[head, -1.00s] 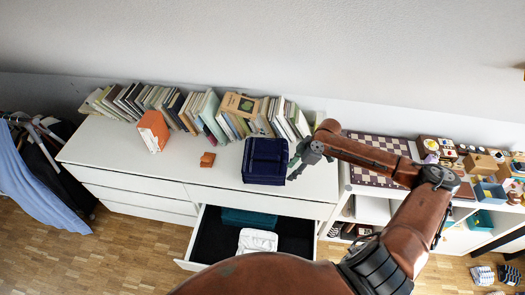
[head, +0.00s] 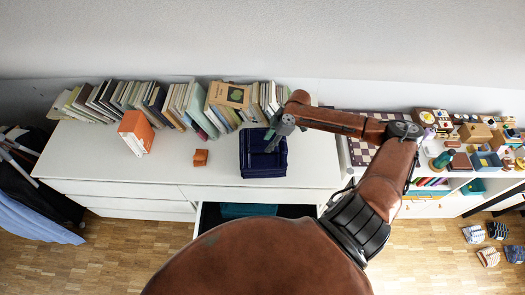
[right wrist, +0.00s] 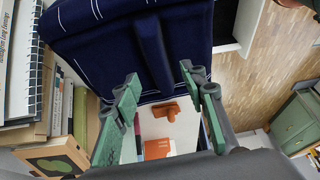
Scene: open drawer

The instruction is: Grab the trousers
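The trousers (head: 262,160) are a folded dark navy bundle lying on the white dresser top, above the drawer. They also show large at the top of the right wrist view (right wrist: 105,45), with pale stitch-like lines. My right gripper (head: 271,139) is over the right part of the bundle. In the right wrist view its green-padded fingers (right wrist: 160,82) are spread apart, with a narrow navy fold near the gap between them. I cannot tell whether they touch the cloth. My left gripper is not in view.
A row of books (head: 170,104) stands along the back of the dresser (head: 310,165). An orange box (head: 136,131) and a small orange-brown item (head: 200,157) lie left of the trousers. The open drawer (head: 209,213) is below, partly hidden by my body. A shelf with small objects stands right.

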